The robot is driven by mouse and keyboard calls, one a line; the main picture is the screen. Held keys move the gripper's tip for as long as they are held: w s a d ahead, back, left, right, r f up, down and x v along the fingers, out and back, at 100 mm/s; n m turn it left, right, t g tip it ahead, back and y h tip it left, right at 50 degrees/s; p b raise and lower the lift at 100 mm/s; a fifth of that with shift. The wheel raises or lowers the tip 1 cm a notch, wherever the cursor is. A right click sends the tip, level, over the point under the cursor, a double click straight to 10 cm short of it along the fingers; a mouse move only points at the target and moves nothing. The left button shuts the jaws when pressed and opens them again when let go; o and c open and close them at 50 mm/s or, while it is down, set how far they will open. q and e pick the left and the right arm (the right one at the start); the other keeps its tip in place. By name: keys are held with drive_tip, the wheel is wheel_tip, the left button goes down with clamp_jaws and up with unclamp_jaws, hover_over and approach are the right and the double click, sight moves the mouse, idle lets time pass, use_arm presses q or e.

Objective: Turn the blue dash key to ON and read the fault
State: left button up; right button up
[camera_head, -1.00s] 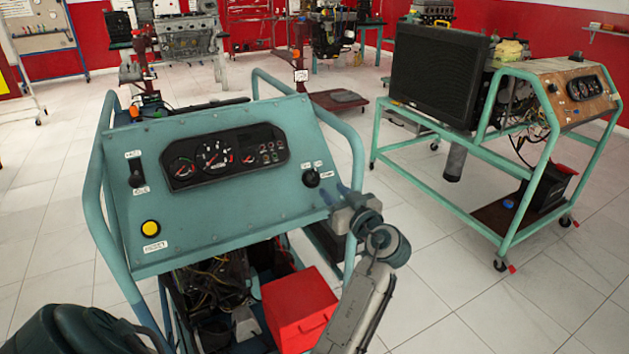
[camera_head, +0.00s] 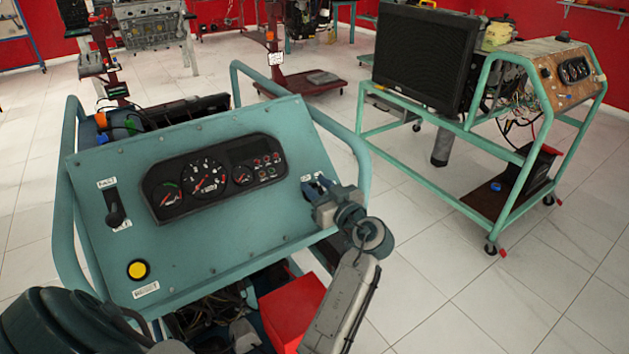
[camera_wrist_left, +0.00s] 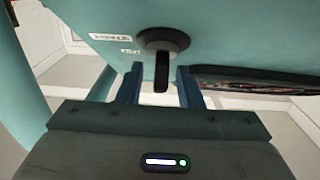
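The blue-green dash panel (camera_head: 215,235) carries a gauge cluster (camera_head: 215,178) with small dials and a block of small marks. The key (camera_wrist_left: 160,65), a dark round knob with a black bar, is at the panel's right end beside small white labels. In the head view my left gripper (camera_head: 318,188) covers most of it. In the left wrist view my left gripper (camera_wrist_left: 161,86) is open, with one blue finger on each side of the bar and gaps showing. Needle readings and lamp states are too small to tell. My right gripper is not in view.
A black lever (camera_head: 115,212) and a yellow button (camera_head: 138,270) are on the panel's left side. Green tube rails (camera_head: 345,135) frame the stand. A red box (camera_head: 290,315) is below the panel. Another engine stand (camera_head: 470,150) stands at right, with bare floor between.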

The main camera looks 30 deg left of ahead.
use_arm(q)
drive_tip(key=shift+d, duration=0.1)
clamp_jaws()
